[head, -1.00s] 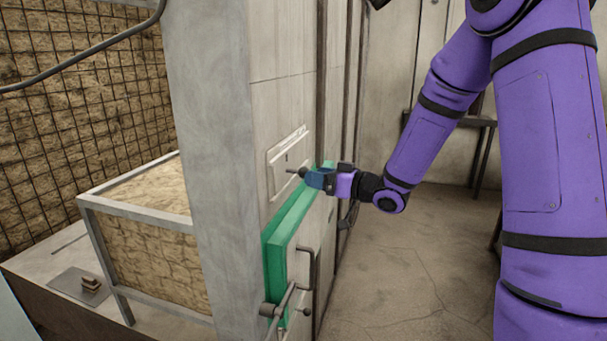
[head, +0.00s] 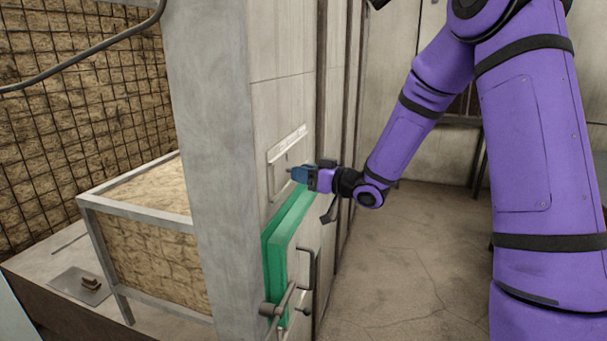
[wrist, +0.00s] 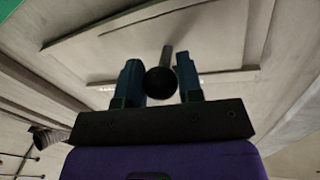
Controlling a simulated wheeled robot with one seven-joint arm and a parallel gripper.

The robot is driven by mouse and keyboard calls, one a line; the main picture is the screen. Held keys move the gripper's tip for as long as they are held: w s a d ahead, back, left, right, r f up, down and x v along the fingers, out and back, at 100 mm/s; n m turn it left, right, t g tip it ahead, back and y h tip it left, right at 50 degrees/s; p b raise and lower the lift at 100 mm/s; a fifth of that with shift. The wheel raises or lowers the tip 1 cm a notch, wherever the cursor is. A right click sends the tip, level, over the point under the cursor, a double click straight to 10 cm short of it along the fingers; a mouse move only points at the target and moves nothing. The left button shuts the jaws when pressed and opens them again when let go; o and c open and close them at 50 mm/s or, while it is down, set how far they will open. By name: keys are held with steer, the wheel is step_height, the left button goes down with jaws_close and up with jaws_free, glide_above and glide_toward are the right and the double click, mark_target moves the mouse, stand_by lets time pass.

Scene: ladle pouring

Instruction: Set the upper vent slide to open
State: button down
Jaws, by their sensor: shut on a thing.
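The upper vent slide (head: 284,152) is a pale framed plate on the wall face above the green door. Its dark round knob (wrist: 160,81) sits on a short stem (wrist: 167,56) in the wrist view. My gripper (head: 294,173) has its blue fingers on either side of the knob. In the wrist view my gripper (wrist: 160,84) is shut on this knob, with the plate behind. The fingers hide most of the knob in the head view. I see no marking that tells the open position.
A concrete pillar (head: 210,150) stands left. The floor (head: 410,260) at the right is clear.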

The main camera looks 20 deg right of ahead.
steer(key=w+d, duration=0.5)
steer(key=w, duration=0.1)
steer(key=shift+w, duration=0.35)
steer(key=shift+r, duration=0.1)
steer(key=c, duration=0.8)
jaws_free()
steer(key=shift+w, duration=0.1)
steer(key=v, duration=1.1)
steer(key=shift+w+a, duration=0.1)
